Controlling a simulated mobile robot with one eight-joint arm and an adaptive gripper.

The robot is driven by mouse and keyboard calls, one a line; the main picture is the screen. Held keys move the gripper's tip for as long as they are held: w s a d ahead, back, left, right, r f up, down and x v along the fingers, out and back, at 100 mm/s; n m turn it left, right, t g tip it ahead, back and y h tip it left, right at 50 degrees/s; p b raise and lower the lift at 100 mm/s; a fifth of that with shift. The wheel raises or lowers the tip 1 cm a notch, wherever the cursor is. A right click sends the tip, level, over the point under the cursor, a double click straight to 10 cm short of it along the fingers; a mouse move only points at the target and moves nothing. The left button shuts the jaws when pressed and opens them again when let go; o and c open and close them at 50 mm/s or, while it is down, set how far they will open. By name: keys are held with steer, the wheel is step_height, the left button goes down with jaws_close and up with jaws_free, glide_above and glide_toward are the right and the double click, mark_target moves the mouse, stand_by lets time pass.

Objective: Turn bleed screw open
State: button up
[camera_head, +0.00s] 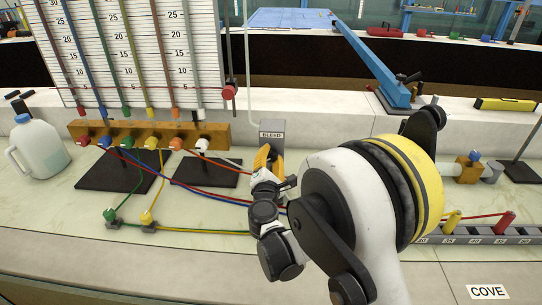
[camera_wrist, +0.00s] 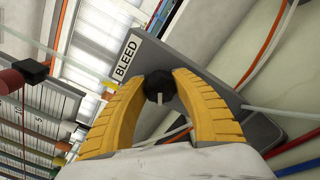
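The bleed screw (camera_wrist: 159,88) is a small black knob with a white mark, on a grey plate labelled BLEED (camera_wrist: 205,85). In the wrist view the white mark points down toward my palm. My gripper (camera_head: 268,157) also shows in the head view, in front of the plate.
A wooden manifold (camera_head: 150,131) with coloured valves and tubes stands left of the plate, below a ruled manometer board (camera_head: 130,50). Red and blue tubes pass close to my wrist. A white jug (camera_head: 40,150) stands far left. A blue lever arm (camera_head: 372,60) is behind.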

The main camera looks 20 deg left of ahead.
steer(key=o, duration=0.4)
steer(key=v, duration=0.7)
steer(key=shift+s, duration=0.25)
